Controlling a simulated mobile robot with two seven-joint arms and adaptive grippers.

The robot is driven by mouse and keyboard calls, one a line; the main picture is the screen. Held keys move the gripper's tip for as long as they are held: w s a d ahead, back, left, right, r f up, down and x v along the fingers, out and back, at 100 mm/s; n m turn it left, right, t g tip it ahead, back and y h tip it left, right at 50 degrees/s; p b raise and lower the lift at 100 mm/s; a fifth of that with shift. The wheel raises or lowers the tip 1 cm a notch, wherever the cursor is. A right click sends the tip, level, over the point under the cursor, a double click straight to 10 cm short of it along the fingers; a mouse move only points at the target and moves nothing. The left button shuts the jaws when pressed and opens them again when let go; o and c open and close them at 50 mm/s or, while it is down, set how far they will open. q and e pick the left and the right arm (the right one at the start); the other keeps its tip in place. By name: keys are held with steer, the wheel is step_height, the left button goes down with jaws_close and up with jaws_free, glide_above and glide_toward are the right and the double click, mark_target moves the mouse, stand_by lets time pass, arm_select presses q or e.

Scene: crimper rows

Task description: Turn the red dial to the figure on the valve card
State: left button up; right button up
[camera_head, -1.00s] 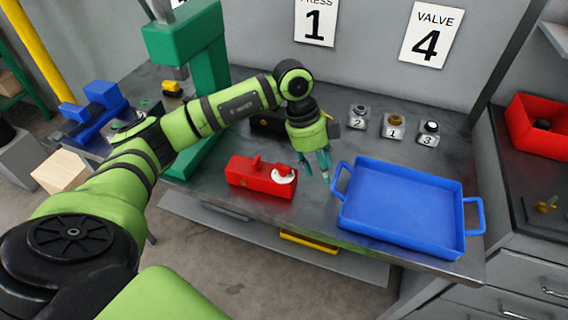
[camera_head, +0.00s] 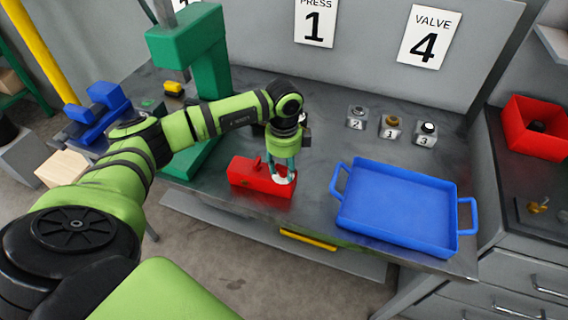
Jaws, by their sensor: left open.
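The red dial box (camera_head: 250,175) sits near the front edge of the bench, with a white dial face on its right part, now mostly hidden by my gripper. My left gripper (camera_head: 283,172) points down right over the dial face, its teal fingers open at the dial. I cannot tell whether they touch it. The figure the dial is set to cannot be read. The valve card (camera_head: 429,37) on the back panel shows 4. My right gripper is not in view.
A blue tray (camera_head: 397,240) lies right of the dial box. Several numbered blocks, such as the one marked 1 (camera_head: 390,133), stand behind it. A green press (camera_head: 188,45) stands at the left. A press card (camera_head: 315,22) shows 1. A red bin (camera_head: 536,146) is at far right.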

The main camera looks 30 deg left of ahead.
arm_select(q)
jaws_close()
